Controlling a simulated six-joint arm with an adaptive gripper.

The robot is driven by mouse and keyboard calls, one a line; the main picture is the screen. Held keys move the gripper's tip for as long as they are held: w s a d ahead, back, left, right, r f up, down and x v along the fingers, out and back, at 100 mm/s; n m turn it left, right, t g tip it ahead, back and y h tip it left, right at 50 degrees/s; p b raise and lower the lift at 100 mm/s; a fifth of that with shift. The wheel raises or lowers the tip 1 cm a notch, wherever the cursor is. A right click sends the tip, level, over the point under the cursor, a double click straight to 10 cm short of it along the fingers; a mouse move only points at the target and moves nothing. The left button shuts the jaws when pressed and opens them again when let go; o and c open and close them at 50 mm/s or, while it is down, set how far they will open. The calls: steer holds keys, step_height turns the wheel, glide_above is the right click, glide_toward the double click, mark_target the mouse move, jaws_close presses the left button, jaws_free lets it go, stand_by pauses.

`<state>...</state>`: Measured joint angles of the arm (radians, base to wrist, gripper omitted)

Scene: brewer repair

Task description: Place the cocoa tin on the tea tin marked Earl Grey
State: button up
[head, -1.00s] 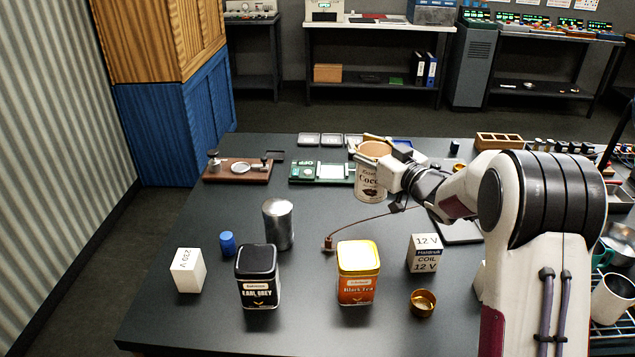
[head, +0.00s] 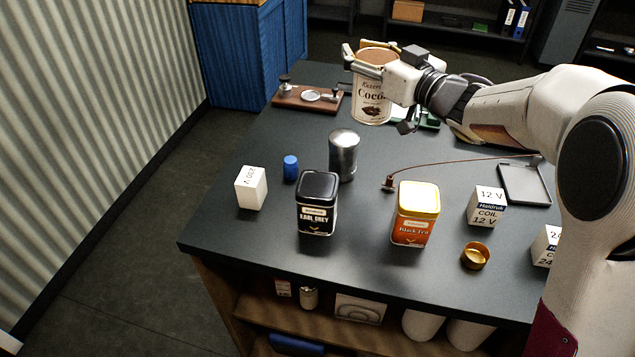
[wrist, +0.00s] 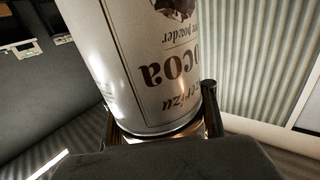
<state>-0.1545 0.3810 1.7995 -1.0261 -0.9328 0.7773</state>
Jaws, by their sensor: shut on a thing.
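The cocoa tin (head: 371,101) is a cream cylinder with dark lettering and a brown top. My gripper (head: 368,58) is shut around its upper part and holds it upright over the back of the table. In the wrist view the cocoa tin (wrist: 150,60) fills the middle, with its lettering upside down. The tea tin marked Earl Grey (head: 317,204) is black with a white label. It stands upright near the table's front edge, nearer the camera and left of the cocoa tin. Its flat black lid is bare.
A metal cylinder (head: 343,156) stands just behind the Earl Grey tin. A Black Tea tin (head: 414,213) stands to its right. A blue cap (head: 290,168) and a white box (head: 251,188) lie left. A thin cable (head: 450,163) crosses the table to the right.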

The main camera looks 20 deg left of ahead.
steer(key=s+a+n+g+y, duration=0.1)
steer(key=s+a+g, duration=0.1)
steer(key=s+a, duration=0.2)
steer(key=s+a+r+n+g+y, duration=0.1)
steer(key=s+a, duration=0.3)
steer(key=s, duration=0.7)
steer(key=shift+r+n+g, duration=0.15)
steer(key=shift+n+g, duration=0.45)
steer(key=shift+f, duration=3.2)
steer(key=shift+f, duration=1.95)
